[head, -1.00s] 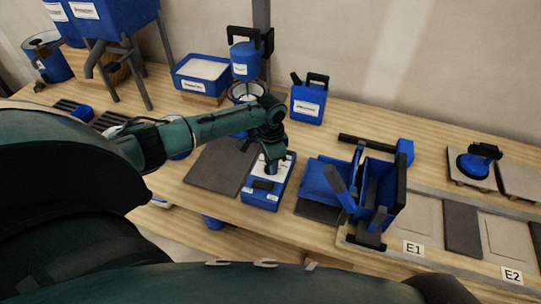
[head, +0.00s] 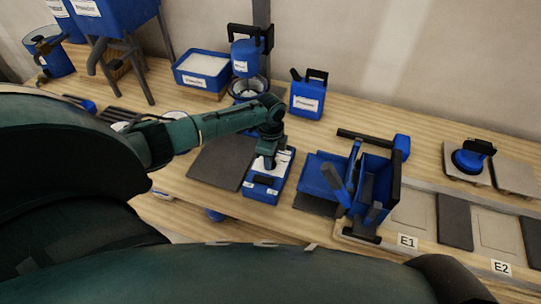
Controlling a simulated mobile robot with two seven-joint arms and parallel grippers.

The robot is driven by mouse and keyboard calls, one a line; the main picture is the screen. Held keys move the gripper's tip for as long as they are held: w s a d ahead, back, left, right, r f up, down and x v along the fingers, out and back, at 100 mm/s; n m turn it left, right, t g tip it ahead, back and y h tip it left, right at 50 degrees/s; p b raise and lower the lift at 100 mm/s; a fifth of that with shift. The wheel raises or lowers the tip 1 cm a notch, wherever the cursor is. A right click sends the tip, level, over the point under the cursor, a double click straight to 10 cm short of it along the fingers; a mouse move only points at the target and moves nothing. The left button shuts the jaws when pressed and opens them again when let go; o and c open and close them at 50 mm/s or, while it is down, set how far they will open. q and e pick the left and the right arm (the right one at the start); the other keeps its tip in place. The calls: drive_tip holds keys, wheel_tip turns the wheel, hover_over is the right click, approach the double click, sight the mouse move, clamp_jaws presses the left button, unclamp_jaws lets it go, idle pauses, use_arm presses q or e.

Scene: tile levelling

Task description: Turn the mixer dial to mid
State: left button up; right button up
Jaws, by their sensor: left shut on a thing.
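The mixer control box (head: 263,192) is a small blue box with a pale top panel, standing near the front edge of the bench. My left gripper (head: 269,165) points down onto its top and is shut on the mixer dial. The dial is hidden by the fingers, so its setting cannot be read. The mixer (head: 245,58), a blue motor head with a black handle on a grey post, stands behind over a bowl (head: 247,88). My right gripper is out of view.
A dark mat (head: 219,163) lies left of the control box. A blue jug (head: 307,97) and a blue tub of white material (head: 203,71) stand behind. Blue stands (head: 376,178) are to the right, then tiles by labels E1 (head: 407,242) and E2 (head: 502,267).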

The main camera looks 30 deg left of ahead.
use_arm(q)
drive_tip(key=shift+d, duration=0.1)
idle(0.4)
drive_tip(key=o, duration=1)
wheel_tip(320, 180, up, 13)
drive_tip(key=shift+r+p, duration=0.1)
drive_tip(key=shift+p, duration=0.55)
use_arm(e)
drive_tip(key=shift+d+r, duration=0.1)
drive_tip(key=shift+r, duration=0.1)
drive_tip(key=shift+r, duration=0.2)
